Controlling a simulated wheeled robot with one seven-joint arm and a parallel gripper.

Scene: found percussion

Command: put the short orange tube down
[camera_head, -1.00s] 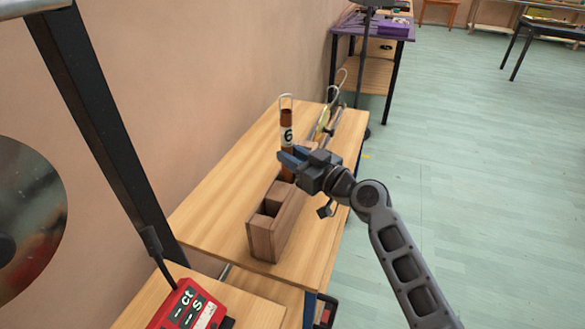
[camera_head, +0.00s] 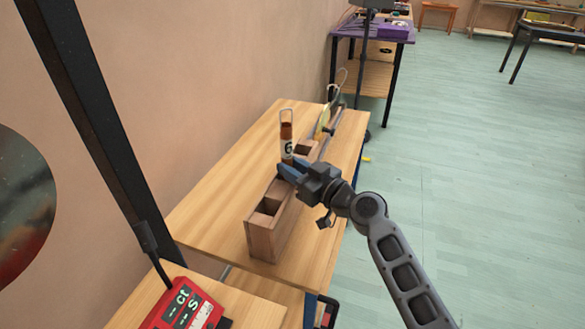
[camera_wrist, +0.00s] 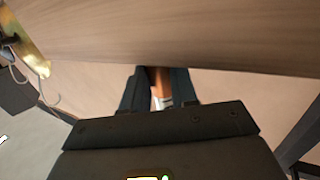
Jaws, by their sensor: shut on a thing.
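The short orange tube (camera_head: 287,132) stands upright in my gripper (camera_head: 289,169), with clear glass at its top and a white label reading 6. My gripper is shut on it low down, over the wooden rack (camera_head: 262,240) on the table. The tube's lower end is hidden behind the fingers, so I cannot tell if it is inside a compartment. In the wrist view, the tube (camera_wrist: 160,82) shows as an orange strip between the two fingers (camera_wrist: 157,90).
The wooden table (camera_head: 220,190) has bare room left of the rack. A yellow object with metal rods (camera_head: 323,122) lies behind it. A red box (camera_head: 185,308) stands at the near left. A dark post (camera_head: 85,110) rises there. A purple table (camera_head: 375,30) is far back.

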